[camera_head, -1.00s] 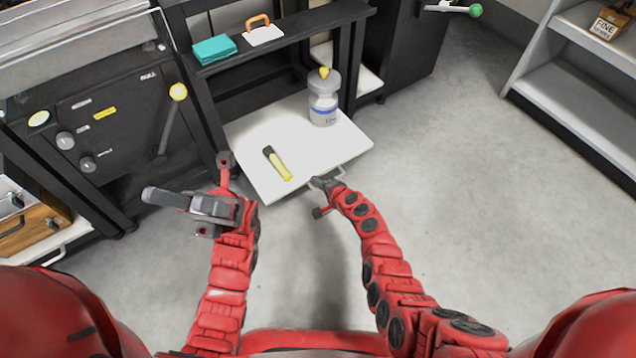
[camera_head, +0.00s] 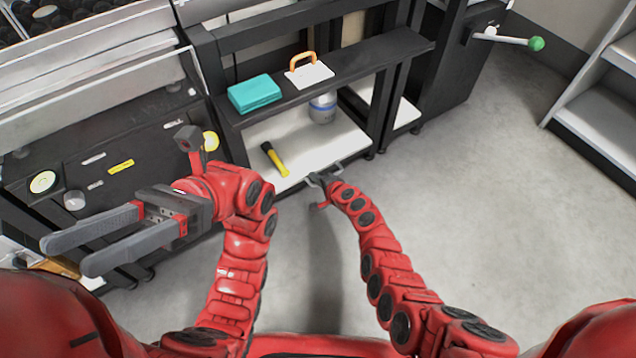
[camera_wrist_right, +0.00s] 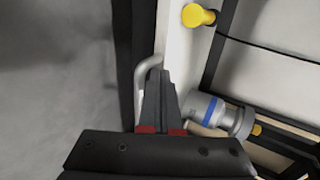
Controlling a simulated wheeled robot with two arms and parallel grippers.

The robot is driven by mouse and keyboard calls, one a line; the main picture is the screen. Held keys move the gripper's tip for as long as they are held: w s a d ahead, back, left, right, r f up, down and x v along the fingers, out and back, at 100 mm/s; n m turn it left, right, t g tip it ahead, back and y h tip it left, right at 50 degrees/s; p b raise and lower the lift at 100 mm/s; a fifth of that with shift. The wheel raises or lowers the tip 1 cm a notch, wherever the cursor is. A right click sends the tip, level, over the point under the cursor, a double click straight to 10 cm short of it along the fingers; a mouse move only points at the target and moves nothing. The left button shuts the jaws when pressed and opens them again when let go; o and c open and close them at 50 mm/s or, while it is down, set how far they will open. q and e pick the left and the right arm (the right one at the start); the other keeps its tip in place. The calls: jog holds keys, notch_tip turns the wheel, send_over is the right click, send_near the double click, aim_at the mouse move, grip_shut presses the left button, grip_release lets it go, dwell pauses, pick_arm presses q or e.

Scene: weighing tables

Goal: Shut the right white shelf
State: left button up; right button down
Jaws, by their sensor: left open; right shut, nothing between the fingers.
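The white shelf (camera_head: 318,151) is a flat board low under the black bench, with only its front part showing past the bench top. A black-and-yellow flashlight (camera_head: 274,159) and a white-and-blue bottle (camera_head: 323,107) are on it. My right gripper (camera_head: 322,180) is shut and empty at the shelf's front edge. In the right wrist view its fingers (camera_wrist_right: 157,88) are right beside the shelf's grey handle (camera_wrist_right: 146,75); I cannot tell whether they touch. My left gripper (camera_head: 67,254) is open and empty, in front of the black panel on the left.
The bench top (camera_head: 350,67) carries a teal box (camera_head: 254,93) and a white item with an orange handle (camera_head: 310,74). A lever with a green knob (camera_head: 536,44) is at the upper right. Grey floor to the right is clear up to a white rack (camera_head: 600,110).

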pick_arm(q)
jog(key=shift+s+a+t+y, duration=0.3)
jog(key=shift+s+a+t, duration=0.1)
jog(key=shift+t, duration=0.2)
pick_arm(e)
jog(key=shift+w+a+r, duration=0.15)
jog(key=shift+w, duration=0.2)
pick_arm(q)
jog(key=shift+w, duration=0.15)
pick_arm(e)
jog(key=shift+r, duration=0.1)
